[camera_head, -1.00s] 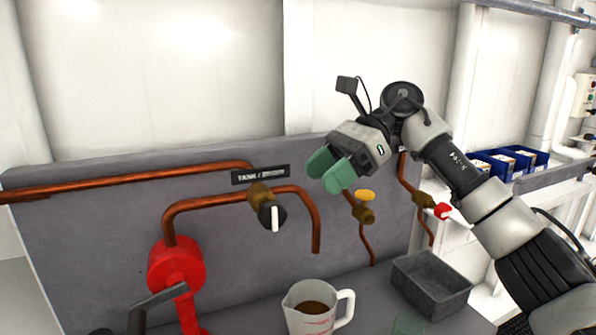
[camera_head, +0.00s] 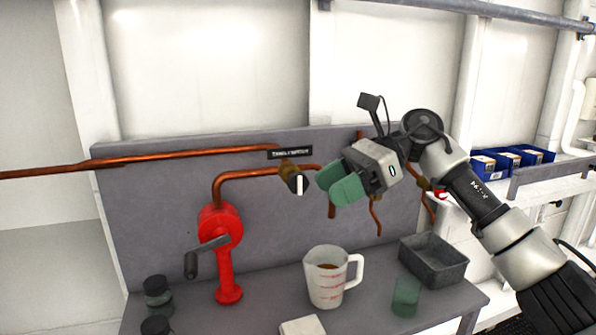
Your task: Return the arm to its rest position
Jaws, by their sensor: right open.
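My right gripper (camera_head: 338,182) has green fingers and is open and empty. My right arm (camera_head: 480,205) reaches in from the lower right. My left gripper is not in view. The gripper hides part of the copper pipes and the valves behind it.
A red hand pump (camera_head: 220,250) stands on the bench. A measuring jug (camera_head: 327,285) with brown liquid, a green cup (camera_head: 406,297) and a grey metal bin (camera_head: 433,262) stand below the gripper. Dark jars (camera_head: 157,292) stand at left. Blue boxes (camera_head: 490,165) sit on a shelf at right.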

